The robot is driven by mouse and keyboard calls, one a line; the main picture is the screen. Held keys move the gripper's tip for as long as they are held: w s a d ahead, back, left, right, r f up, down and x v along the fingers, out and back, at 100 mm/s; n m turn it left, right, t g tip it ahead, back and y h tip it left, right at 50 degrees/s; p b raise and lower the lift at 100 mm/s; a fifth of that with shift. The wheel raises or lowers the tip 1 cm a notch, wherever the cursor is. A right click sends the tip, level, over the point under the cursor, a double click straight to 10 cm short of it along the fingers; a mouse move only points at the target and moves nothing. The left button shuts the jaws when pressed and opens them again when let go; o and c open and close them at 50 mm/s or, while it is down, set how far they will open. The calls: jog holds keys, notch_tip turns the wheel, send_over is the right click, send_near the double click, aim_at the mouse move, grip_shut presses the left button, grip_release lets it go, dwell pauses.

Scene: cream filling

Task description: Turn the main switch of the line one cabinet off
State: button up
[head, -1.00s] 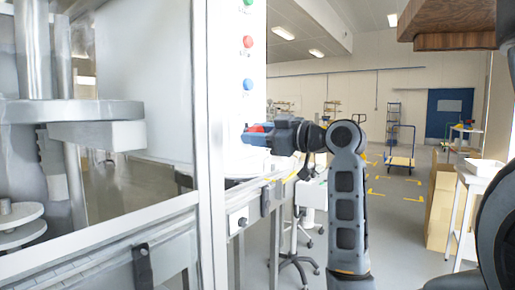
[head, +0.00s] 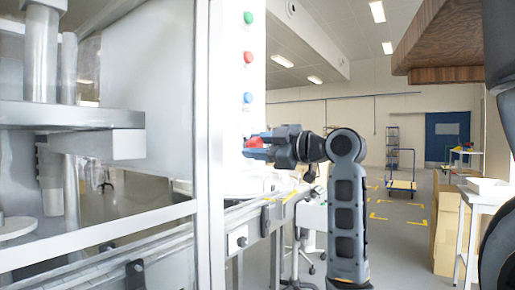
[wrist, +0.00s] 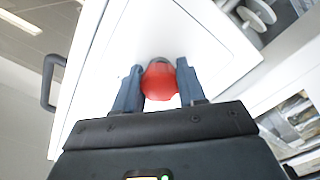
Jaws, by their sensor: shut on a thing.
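The main switch shows as a red rounded knob (head: 255,143) low on the white cabinet face (head: 236,106), under a column of buttons. My gripper (head: 256,148) reaches it from the right, with blue-grey fingers at the knob. In the wrist view the red knob (wrist: 159,82) sits between the two fingers (wrist: 160,88), one on each side, against a white panel (wrist: 175,38). My gripper is shut on the knob. The knob's base and any markings around it are mostly hidden, so its switch position cannot be read.
Green (head: 248,18), red (head: 248,57) and blue (head: 247,98) buttons sit above the knob. A metal frame post (head: 209,150) and glazed machine stand to the left. A dark handle (wrist: 50,82) shows in the wrist view. Open floor with yellow markings lies to the right.

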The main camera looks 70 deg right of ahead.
jog(key=shift+d+f, duration=0.1)
jog(key=shift+f, duration=0.15)
jog(key=o, duration=1)
jog(key=shift+r, duration=0.15)
jog(key=shift+o, duration=0.2)
jog(key=v, duration=0.7)
jog(key=shift+s, duration=0.4)
